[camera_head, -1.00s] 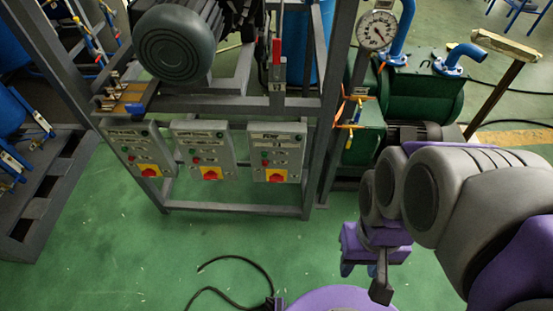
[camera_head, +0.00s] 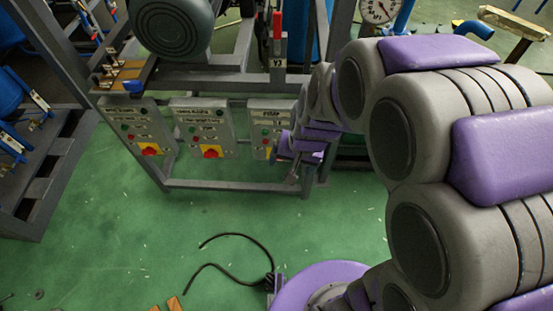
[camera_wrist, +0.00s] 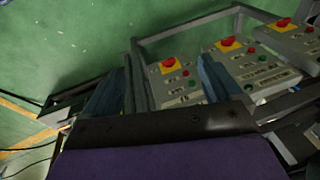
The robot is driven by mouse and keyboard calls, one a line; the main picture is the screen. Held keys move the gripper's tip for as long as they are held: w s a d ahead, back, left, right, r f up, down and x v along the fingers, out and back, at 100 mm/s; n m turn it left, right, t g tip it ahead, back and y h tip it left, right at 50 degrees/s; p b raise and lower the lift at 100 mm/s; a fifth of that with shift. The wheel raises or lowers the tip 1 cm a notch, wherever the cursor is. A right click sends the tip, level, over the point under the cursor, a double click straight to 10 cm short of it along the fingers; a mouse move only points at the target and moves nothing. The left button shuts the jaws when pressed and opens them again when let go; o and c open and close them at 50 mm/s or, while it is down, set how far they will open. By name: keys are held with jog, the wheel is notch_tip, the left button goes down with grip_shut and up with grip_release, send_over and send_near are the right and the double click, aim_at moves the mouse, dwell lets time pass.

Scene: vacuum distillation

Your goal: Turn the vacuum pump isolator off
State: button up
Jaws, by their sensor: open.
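Three grey control boxes hang in a row on the metal frame, each with a red knob on a yellow plate. The right box (camera_head: 268,118) has a label that seems to read "PUMP"; its isolator is mostly hidden behind my gripper (camera_head: 292,157) in the head view. In the wrist view, its red isolator knob (camera_wrist: 168,64) shows between the two spread fingers of my gripper (camera_wrist: 166,68). My gripper is open and empty. I cannot tell the gap to the knob; no contact is visible.
The middle box (camera_head: 203,130) and left box (camera_head: 139,130) stand beside it. Frame bars run around the boxes, with a motor (camera_head: 172,27) above. A black cable (camera_head: 228,262) lies on the green floor, which is otherwise mostly clear in front.

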jog(key=w+a+f+m+t, duration=0.1)
jog(key=w+a+f+t, duration=0.1)
jog(key=w+a+f, duration=0.45)
jog(key=w+a+f+m+t, duration=0.2)
jog(key=w+a+f, duration=0.2)
jog(key=w+f, duration=0.5)
notch_tip(320, 180, down, 14)
jog(key=t+h, duration=0.3)
jog(key=t, duration=0.1)
jog(key=s+d+f+n+t+y, duration=0.1)
jog(key=s+d+f+n+t, duration=0.3)
jog(key=s+d+f+t, duration=0.35)
jog(key=w+a, duration=0.2)
jog(key=w, duration=1.3)
jog(key=shift+w+f+t, duration=0.2)
jog(key=shift+w+t, duration=0.05)
jog(key=shift+t, duration=0.2)
jog(key=c, duration=1)
jog(key=shift+c, duration=0.2)
